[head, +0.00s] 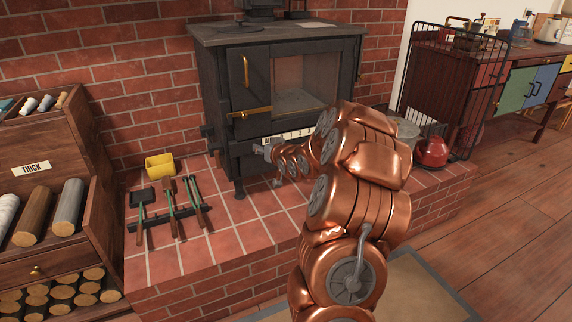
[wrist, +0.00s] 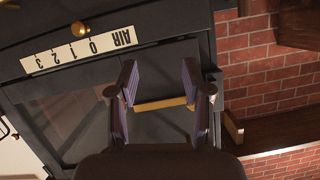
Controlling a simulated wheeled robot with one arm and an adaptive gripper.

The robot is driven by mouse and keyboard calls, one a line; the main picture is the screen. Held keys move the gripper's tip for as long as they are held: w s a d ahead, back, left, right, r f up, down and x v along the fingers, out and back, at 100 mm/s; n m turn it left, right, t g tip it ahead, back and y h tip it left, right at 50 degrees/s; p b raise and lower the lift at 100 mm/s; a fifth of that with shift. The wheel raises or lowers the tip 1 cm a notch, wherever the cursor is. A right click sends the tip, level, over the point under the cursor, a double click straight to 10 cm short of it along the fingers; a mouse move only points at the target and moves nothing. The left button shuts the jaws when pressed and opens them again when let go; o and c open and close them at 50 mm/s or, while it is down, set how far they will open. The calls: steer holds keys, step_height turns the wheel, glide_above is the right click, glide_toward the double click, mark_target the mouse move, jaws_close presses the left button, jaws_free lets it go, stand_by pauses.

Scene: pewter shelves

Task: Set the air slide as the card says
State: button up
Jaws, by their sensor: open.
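The black stove (head: 225,80) stands on the brick hearth. A pale strip (head: 290,134) marked AIR runs along its lower front, partly hidden by my arm. In the wrist view the strip (wrist: 80,51) appears upside down and reads AIR 0 1 2 3. A round brass knob (wrist: 80,28) sits beside it, roughly by 0 and 1; the exact mark is unclear. My gripper (head: 268,151) is at the stove's lower front. Its fingers (wrist: 160,82) are open in the wrist view, apart from the knob. A brass bar (wrist: 160,104) shows beyond them. I see no readable setting card.
Fire tools (head: 170,205) and a yellow container (head: 160,165) lie on the hearth at left. A wooden log rack (head: 60,130) carries a THICK label (head: 31,168). A red kettle (head: 432,152) and a black screen (head: 440,90) stand at right.

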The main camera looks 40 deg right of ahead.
steer(key=s+d+f+m+t+h+b, duration=0.1)
steer(key=s+d+f+t+h+b, duration=0.15)
steer(key=d+f+b, duration=0.5)
steer(key=w+d, duration=0.5)
steer(key=w, duration=0.1)
steer(key=shift+w+d+t+y, duration=0.35)
steer(key=shift+d, duration=0.05)
steer(key=shift+c, duration=0.4)
jaws_close()
